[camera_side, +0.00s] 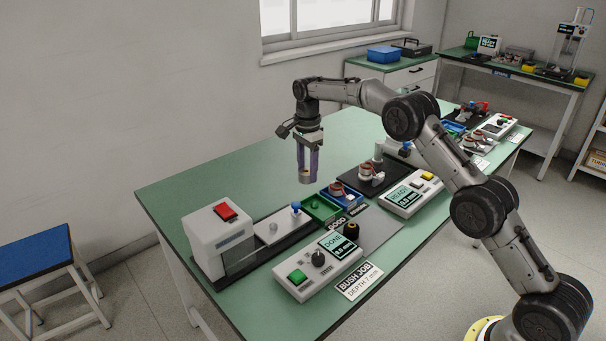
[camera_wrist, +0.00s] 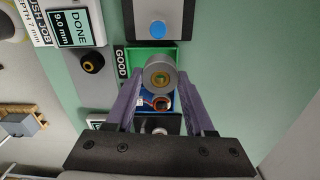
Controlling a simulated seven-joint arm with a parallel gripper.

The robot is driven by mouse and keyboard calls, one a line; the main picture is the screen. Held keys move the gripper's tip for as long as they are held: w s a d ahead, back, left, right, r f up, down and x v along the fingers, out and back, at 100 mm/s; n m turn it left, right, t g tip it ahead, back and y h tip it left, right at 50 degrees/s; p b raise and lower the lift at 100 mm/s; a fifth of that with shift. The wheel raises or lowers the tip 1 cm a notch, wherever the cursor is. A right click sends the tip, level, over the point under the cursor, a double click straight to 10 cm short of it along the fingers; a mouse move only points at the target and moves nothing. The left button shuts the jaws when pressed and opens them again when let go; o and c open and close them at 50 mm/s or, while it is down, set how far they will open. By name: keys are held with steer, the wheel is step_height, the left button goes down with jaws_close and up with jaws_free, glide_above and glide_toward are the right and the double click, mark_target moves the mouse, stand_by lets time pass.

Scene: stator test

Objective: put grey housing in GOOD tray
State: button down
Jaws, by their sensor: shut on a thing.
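The grey housing (camera_side: 305,177), a short cylinder with a brass-coloured ring inside, is held between the purple fingers of my gripper (camera_side: 308,168). In the wrist view the housing (camera_wrist: 158,68) sits between the fingertips (camera_wrist: 160,82), its open end facing the camera. The GOOD tray (camera_side: 320,208) is a small green tray with a black GOOD label beside it. My gripper and the housing are raised above the table, close to the tray in the side view. In the wrist view the housing covers part of the green tray (camera_wrist: 171,48).
A blue tray (camera_side: 354,204) holding a copper-wound part adjoins the green tray. A press-like box with a red button (camera_side: 217,236) and a plate with a blue knob (camera_side: 295,208) stand left. A DONE control box (camera_side: 318,267) stands in front. The table's far left is clear.

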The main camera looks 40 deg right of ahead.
steer(key=shift+m, duration=0.3)
steer(key=d+f, duration=0.3)
steer(key=f, duration=0.1)
steer(key=shift+w+d, duration=0.1)
steer(key=shift+d, duration=0.2)
glide_above(316, 203)
steer(key=shift+w+f, duration=0.2)
steer(key=shift+f, duration=2)
steer(key=shift+f, duration=0.2)
steer(key=shift+f, duration=0.35)
steer(key=shift+f, duration=1)
steer(key=shift+c, duration=1)
jaws_free()
steer(key=shift+s+f, duration=0.1)
step_height(316, 203, up, 15)
steer(key=shift+f, duration=0.1)
